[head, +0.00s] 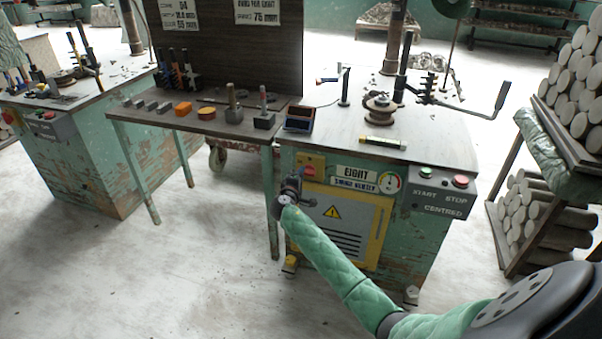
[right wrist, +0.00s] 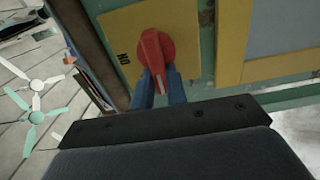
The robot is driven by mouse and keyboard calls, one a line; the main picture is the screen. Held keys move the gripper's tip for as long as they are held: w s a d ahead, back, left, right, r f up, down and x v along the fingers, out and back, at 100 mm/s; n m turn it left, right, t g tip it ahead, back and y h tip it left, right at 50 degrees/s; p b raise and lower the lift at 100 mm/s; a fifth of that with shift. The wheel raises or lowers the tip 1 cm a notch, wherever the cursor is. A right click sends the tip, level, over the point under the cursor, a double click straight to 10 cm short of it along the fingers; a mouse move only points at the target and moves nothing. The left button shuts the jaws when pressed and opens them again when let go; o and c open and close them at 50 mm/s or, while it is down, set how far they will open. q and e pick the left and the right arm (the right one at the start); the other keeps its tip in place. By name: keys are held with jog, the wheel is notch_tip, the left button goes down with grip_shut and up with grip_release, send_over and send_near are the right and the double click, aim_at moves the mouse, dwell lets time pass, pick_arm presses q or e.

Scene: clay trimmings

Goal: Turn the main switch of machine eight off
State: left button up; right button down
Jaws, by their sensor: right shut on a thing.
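The main switch of machine eight is a red rotary knob (head: 310,171) on a yellow plate (head: 318,160), left of the "EIGHT" label (head: 355,173). In the right wrist view the red knob (right wrist: 157,48) stands on its yellow plate (right wrist: 122,22), with "ON" printed to its left. The knob's grip points down in that view, toward my fingers. My right gripper (head: 292,187) is at the switch, its blue fingers (right wrist: 160,88) on both sides of the grip, shut on it. My left gripper is not in view.
Green start and red stop buttons (head: 460,181) sit on a grey panel at the machine's right. A yellow-framed warning door (head: 340,222) is below the switch. A side shelf with small tools (head: 235,110) juts out left. Stacked clay rolls (head: 575,90) stand at right.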

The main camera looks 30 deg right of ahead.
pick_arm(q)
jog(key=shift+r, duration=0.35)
pick_arm(e)
jog(key=c, duration=1.4)
grip_release()
jog(key=shift+w+a, duration=0.1)
